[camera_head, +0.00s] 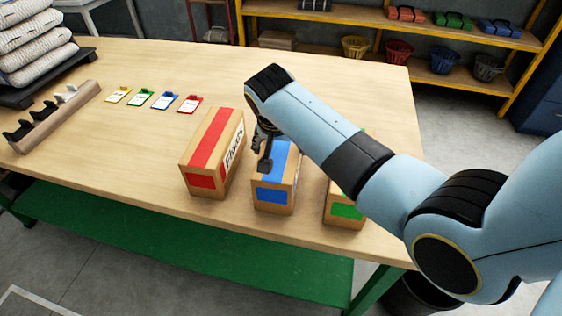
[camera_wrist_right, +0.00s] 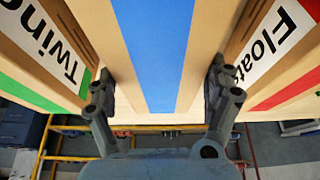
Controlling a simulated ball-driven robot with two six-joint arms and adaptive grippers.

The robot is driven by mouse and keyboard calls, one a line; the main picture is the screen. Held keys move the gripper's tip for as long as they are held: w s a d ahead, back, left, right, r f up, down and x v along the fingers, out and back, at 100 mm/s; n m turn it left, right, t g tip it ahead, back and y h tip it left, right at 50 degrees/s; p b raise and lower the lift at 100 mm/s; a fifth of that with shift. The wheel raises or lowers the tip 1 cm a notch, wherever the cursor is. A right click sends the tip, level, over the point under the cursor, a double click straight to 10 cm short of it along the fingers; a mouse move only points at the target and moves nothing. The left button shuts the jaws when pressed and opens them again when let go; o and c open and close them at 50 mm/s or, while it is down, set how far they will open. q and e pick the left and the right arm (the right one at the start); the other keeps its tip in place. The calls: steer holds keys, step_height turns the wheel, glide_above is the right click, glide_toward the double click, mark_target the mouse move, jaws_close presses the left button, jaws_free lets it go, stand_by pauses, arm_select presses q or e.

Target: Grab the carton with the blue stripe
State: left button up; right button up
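The carton with the blue stripe (camera_head: 272,192) stands upright on the table, between a red-striped carton and a green-striped one. Its blue stripe (camera_wrist_right: 158,50) runs down the middle of the right wrist view. My right gripper (camera_head: 264,152) is at the top of this carton. In the right wrist view my right gripper (camera_wrist_right: 160,85) has its fingers wide apart, one near each side edge of the carton, with the stripe between them. No firm grip shows. My arm hides part of the carton's far end in the head view. My left gripper is not in view.
The red-striped carton (camera_head: 203,165) stands close on the left, the green-striped carton (camera_head: 344,208) close on the right, partly behind my arm. The table's front edge is near.

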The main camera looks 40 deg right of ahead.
steer(key=c, duration=0.9)
steer(key=shift+w+r, duration=0.1)
steer(key=shift+c, duration=0.3)
